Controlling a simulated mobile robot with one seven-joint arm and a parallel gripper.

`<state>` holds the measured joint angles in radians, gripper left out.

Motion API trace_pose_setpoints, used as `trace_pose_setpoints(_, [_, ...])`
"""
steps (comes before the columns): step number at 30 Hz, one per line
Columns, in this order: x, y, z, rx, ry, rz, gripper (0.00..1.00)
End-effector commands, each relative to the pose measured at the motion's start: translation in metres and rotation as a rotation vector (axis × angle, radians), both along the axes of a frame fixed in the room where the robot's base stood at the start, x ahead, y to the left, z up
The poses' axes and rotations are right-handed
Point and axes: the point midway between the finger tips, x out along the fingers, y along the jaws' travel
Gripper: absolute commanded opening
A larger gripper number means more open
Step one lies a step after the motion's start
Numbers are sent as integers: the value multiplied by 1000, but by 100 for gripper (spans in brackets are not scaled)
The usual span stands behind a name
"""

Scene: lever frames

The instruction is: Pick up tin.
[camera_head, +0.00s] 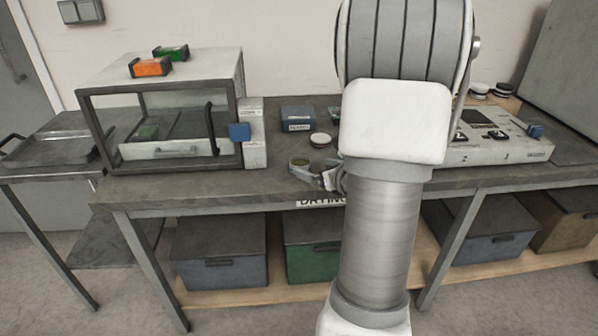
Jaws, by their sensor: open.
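My gripper (309,172) is at the front part of the bench top, left of my large arm links. Its grey fingers are small in view and stand open. A small round olive-and-grey tin (300,162) sits at the fingertips, partly hidden by them. I cannot tell whether the fingers touch it. A second round container with a pale lid (320,139) stands just behind on the bench.
A glass-fronted cabinet (165,75) stands left, with orange (150,67) and green (171,53) blocks on top. A blue box (298,117) is behind the tin. A pale panel device (497,150) is right. My arm hides the bench's middle.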

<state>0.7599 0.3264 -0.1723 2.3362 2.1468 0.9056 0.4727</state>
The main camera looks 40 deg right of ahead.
Motion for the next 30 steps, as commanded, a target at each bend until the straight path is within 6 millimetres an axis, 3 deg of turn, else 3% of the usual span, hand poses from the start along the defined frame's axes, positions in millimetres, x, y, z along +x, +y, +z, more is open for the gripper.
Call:
trace_pose_setpoints(3, [21,-3,-11,-1,-1,3,100])
trace_pose_setpoints(11, [40,-6,-17,-1,-1,1,100])
trace_pose_setpoints(21, [79,-12,-38,-2,-1,3,100])
trace_pose_setpoints(30, [83,-12,-38,-1,0,2,100])
